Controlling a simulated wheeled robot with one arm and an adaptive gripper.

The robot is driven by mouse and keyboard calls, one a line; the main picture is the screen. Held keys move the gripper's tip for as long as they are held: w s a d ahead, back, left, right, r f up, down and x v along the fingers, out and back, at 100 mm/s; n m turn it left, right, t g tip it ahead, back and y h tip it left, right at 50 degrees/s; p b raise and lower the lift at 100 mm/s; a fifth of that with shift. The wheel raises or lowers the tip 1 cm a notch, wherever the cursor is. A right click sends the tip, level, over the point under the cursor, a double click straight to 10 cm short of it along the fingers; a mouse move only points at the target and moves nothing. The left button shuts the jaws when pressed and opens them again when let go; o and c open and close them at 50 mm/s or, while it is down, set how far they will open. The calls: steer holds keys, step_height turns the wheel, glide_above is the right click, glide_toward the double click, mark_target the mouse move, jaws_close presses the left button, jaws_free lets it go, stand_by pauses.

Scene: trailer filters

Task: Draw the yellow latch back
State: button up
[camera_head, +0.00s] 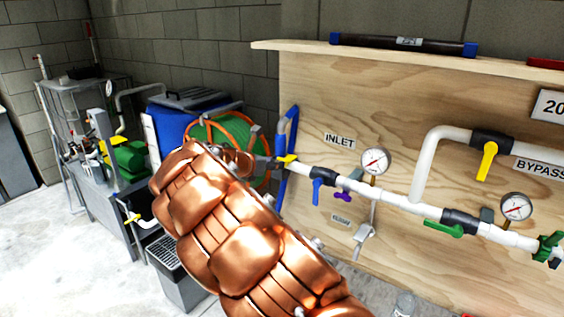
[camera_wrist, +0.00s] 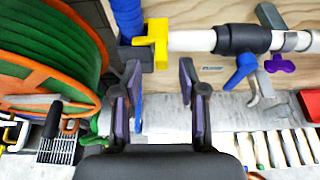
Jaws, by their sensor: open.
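The yellow latch (camera_wrist: 158,42) sits at the left end of the white pipe in the wrist view, next to a dark block and a blue hose. It also shows in the head view (camera_head: 287,159), small, at the pipe's left end. My gripper (camera_wrist: 160,75) is open and empty, with one dark finger pad on each side. The latch appears just above the gap between the fingertips in the wrist view, and they look apart from it. In the head view my copper-coloured arm hides much of the gripper.
A blue valve handle (camera_wrist: 240,70) and a purple handle (camera_wrist: 279,64) hang right of the latch. The orange reel with green hose (camera_wrist: 45,55) stands close on the left. A plywood panel (camera_head: 310,185) backs the pipework. Tools lie below at the right in the wrist view.

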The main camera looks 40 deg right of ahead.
mark_target(284, 160)
steer(key=shift+p+x, duration=0.55)
steer(key=shift+x, duration=2.25)
jaws_close()
